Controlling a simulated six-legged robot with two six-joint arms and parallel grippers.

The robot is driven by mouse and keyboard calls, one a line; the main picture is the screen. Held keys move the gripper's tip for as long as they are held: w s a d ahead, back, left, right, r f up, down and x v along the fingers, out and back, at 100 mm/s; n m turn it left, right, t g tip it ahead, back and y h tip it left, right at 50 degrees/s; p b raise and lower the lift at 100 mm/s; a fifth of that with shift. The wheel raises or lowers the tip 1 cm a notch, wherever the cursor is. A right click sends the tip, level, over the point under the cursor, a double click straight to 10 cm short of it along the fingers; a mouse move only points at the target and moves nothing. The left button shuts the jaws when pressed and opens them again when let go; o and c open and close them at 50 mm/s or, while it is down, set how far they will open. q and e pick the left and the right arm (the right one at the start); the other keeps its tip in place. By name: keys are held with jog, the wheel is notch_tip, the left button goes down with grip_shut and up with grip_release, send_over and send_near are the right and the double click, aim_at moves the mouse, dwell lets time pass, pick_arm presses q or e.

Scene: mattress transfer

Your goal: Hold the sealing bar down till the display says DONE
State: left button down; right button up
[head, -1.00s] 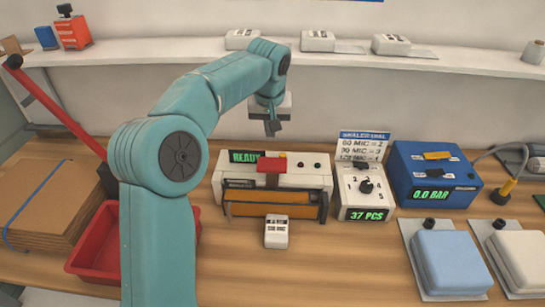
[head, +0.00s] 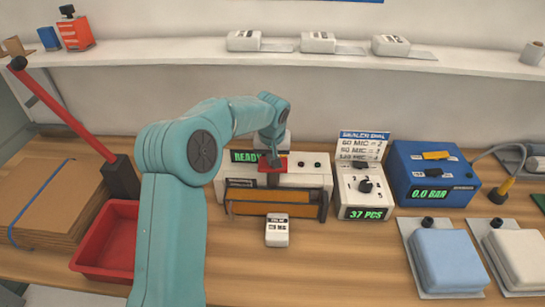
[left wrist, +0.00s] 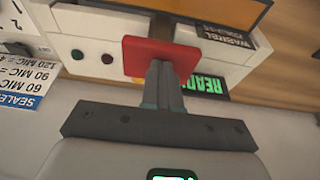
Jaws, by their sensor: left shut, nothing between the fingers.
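The sealer (head: 308,180) is a white box on the bench with an orange strip (head: 272,207) along its front. Its display (head: 245,156) reads READY in green. A red handle (head: 268,166) sits on the sealer's top at the middle. My left gripper (head: 274,155) is shut and empty, with its fingertips at the red handle. In the left wrist view the shut fingers (left wrist: 163,72) meet the edge of the red handle (left wrist: 160,52); I cannot tell whether they press on it. My right gripper is not in view.
A dial box (head: 364,188) showing 37 PCS and a blue box (head: 432,172) reading 0.0 BAR stand right of the sealer. A small white packet (head: 277,232) lies in front. A red tray (head: 103,245) and cardboard (head: 45,200) lie left.

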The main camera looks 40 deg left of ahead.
aim_at(273, 180)
pick_arm(q)
notch_tip(273, 180, down, 4)
jog(key=b, duration=0.3)
jog(key=shift+r, duration=0.15)
jog(key=shift+s+d+r, duration=0.1)
jog(key=shift+s, duration=0.1)
